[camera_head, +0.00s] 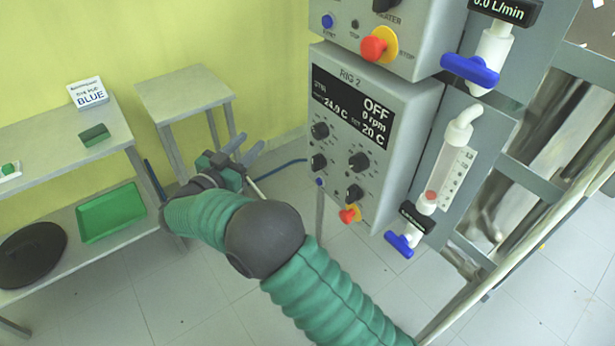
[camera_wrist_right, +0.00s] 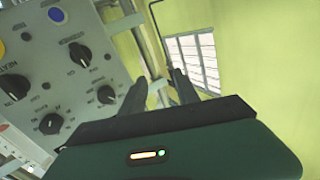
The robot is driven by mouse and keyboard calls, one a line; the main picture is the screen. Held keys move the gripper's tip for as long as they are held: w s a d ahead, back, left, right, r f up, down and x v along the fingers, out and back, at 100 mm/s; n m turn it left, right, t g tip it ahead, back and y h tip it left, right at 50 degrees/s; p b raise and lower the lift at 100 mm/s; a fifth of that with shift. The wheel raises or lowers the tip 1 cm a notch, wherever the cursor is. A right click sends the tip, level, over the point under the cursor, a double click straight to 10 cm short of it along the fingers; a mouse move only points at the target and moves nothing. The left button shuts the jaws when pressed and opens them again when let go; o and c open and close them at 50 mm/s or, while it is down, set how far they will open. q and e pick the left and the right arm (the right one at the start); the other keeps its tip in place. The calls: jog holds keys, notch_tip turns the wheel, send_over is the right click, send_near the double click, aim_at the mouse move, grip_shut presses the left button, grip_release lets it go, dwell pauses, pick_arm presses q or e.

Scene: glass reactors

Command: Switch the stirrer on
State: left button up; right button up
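The grey RIG 2 control panel (camera_head: 338,105) stands right of centre in the head view. Its display (camera_head: 352,104) reads OFF, 0 rpm, 24.9 C and set 20 C. Several black knobs (camera_head: 358,162) sit below the display; their small labels are unreadable. My right gripper (camera_head: 243,148) is left of the panel, apart from it, with its fingers spread and empty. In the right wrist view a panel with black knobs (camera_wrist_right: 80,53) and a blue button (camera_wrist_right: 56,15) lies left of the open fingers. My left gripper is not in view.
A red-yellow stop button (camera_head: 349,213) is on the panel's lower edge. Another panel (camera_head: 410,45) is above. A flow tube (camera_head: 448,178) with blue valves (camera_head: 400,244) is to the right. A small table (camera_head: 185,88) and a shelf with a green tray (camera_head: 112,212) are left.

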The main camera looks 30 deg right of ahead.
jog(key=s+a+f+m+g+h, duration=0.2)
jog(key=s+f+g, duration=0.2)
jog(key=m+g+b, duration=0.1)
jog(key=m+g, duration=0.1)
jog(key=g, duration=0.2)
send_near(313, 159)
jog(key=shift+h, duration=0.3)
jog(key=d, duration=0.3)
jog(key=d+b, duration=0.1)
jog(key=d, duration=0.2)
jog(key=w+d+b, duration=0.1)
jog(key=d, duration=0.2)
jog(key=shift+f, duration=0.25)
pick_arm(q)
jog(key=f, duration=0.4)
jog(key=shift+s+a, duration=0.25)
pick_arm(e)
jog(key=shift+d, duration=0.25)
jog(key=shift+s+a, duration=0.1)
grip_shut()
